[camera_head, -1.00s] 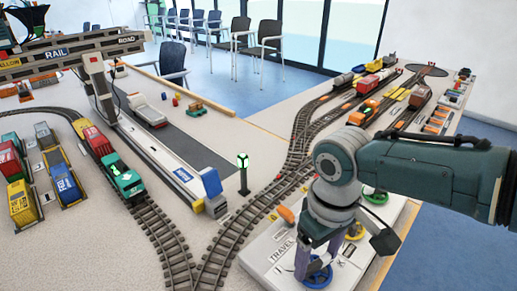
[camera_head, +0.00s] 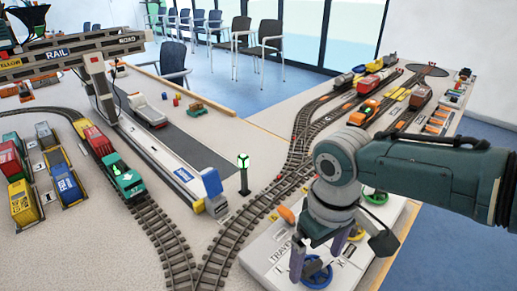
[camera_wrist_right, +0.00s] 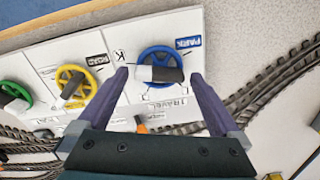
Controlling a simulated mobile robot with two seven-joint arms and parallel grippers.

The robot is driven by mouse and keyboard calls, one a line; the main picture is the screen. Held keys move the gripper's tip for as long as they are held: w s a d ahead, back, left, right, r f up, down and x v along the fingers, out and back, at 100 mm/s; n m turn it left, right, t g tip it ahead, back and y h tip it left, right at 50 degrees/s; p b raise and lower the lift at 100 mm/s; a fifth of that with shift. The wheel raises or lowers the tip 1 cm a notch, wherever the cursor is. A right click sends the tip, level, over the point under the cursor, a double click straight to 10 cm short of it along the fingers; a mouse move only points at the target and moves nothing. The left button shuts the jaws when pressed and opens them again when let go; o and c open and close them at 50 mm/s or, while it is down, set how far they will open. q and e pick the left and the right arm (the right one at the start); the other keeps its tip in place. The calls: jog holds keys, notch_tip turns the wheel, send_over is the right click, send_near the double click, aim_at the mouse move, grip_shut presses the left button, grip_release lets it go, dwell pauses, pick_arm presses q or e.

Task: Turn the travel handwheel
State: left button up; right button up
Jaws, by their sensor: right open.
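The travel handwheel is a blue wheel (camera_wrist_right: 160,57) with a dark knob and a pale part across its middle, on a white panel (camera_wrist_right: 215,60) beside a label reading TRAVEL. In the head view the blue wheel (camera_head: 318,276) is at the bottom, partly hidden by my right gripper (camera_head: 316,266). My right gripper is open, its purple fingers pointing down at the wheel. In the right wrist view the fingertips of this gripper (camera_wrist_right: 159,73) lie to either side of the wheel. I cannot tell whether they touch it. My left gripper is not in view.
A yellow handwheel (camera_wrist_right: 74,80) and a green handwheel (camera_wrist_right: 14,97) stand in a row with the blue one. Model rail track (camera_head: 228,236) curves close by the panel. A signal post (camera_head: 243,175) and a gantry crane (camera_head: 95,72) stand to the left.

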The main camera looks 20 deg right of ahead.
aim_at(317, 262)
notch_tip(317, 262, up, 10)
jog(key=p, duration=0.4)
